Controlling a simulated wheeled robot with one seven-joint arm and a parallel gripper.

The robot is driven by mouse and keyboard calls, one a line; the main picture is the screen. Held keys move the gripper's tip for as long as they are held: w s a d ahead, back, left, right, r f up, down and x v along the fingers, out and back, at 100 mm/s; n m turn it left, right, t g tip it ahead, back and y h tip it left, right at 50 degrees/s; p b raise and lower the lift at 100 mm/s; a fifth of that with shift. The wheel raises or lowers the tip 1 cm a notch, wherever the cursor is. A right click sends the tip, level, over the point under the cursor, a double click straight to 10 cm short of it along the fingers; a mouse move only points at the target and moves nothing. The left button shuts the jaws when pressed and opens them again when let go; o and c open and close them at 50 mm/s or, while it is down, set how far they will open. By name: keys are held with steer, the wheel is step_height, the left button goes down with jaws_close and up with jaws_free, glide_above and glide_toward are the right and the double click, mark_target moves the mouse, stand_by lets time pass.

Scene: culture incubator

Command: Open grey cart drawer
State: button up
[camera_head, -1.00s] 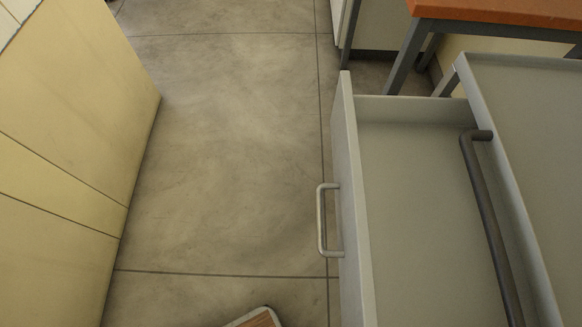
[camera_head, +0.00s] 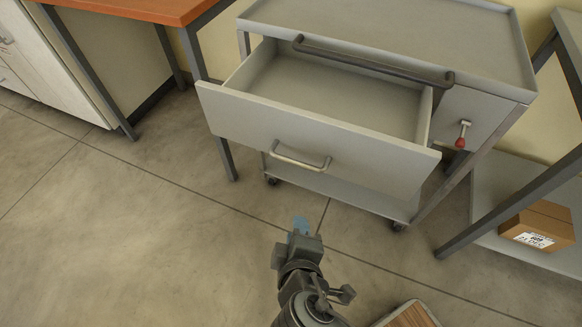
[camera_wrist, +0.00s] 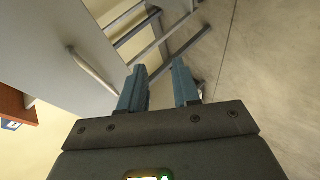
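The grey cart (camera_head: 470,40) stands against the wall in the head view. Its drawer (camera_head: 315,130) is pulled well out, and its empty inside shows. The drawer's metal handle (camera_head: 300,158) is on the front panel; it also shows at the left of the wrist view (camera_wrist: 93,70). My gripper (camera_head: 301,224) is below and in front of the drawer, apart from the handle. In the wrist view its two blue fingers (camera_wrist: 160,88) are spread with nothing between them.
An orange-topped table (camera_head: 140,8) stands left of the cart. A cardboard box (camera_head: 538,226) sits on a low shelf at the right. A red-tipped lever (camera_head: 461,138) is on the cart. The floor in front and left is clear.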

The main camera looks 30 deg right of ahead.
steer(key=w+r+h+b, duration=0.2)
steer(key=w+h, duration=0.1)
steer(key=w, duration=0.2)
steer(key=m+h+b, duration=0.1)
steer(key=h+b, duration=0.1)
steer(key=h, duration=0.2)
glide_toward(289, 162)
steer(key=x, duration=0.3)
steer(key=shift+b+x, duration=0.35)
steer(key=shift+x, duration=3.45)
steer(key=shift+c, duration=0.4)
jaws_close()
steer(key=shift+a, duration=0.1)
